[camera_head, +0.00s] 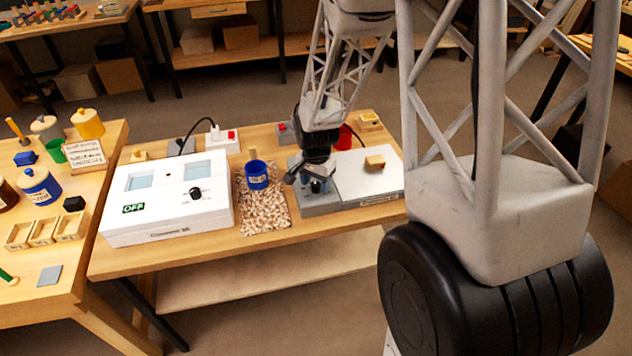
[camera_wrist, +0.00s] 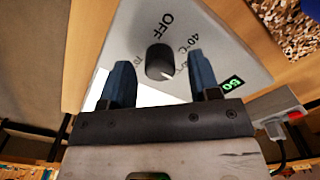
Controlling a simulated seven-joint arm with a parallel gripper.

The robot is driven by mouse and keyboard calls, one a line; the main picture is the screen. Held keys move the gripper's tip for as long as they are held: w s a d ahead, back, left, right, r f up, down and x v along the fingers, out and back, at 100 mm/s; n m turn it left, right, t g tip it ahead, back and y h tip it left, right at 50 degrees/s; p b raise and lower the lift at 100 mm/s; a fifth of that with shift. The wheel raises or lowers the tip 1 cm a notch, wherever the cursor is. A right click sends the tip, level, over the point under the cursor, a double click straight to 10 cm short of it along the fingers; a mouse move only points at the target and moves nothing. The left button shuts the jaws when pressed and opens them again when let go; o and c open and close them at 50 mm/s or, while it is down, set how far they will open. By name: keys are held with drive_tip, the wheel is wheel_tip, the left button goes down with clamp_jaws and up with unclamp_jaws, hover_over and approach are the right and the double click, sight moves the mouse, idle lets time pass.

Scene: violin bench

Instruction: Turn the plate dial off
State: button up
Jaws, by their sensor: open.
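The plate (camera_head: 352,184) is a grey unit with a white top, right of centre on the bench. Its dial (camera_wrist: 159,62) is a black round knob with a white mark pointing down and slightly right in the wrist view. "OFF" and "40°C" are printed around it; other labels are partly hidden. A small green lit display (camera_wrist: 232,84) shows digits I cannot read surely. My gripper (camera_wrist: 160,73) is open, with one blue finger on each side of the knob and visible gaps. I cannot tell how deep the fingers reach.
A white box (camera_head: 165,205) with its own knob and an "OFF" display stands left. A blue cup (camera_head: 257,175) stands on a pellet-covered patch (camera_head: 262,213) beside the plate. A wooden block (camera_head: 374,162) rests on the plate's top. A socket with a red switch (camera_wrist: 295,115) is nearby.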

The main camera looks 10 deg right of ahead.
drive_tip(key=shift+f, duration=0.1)
drive_tip(key=c, duration=0.9)
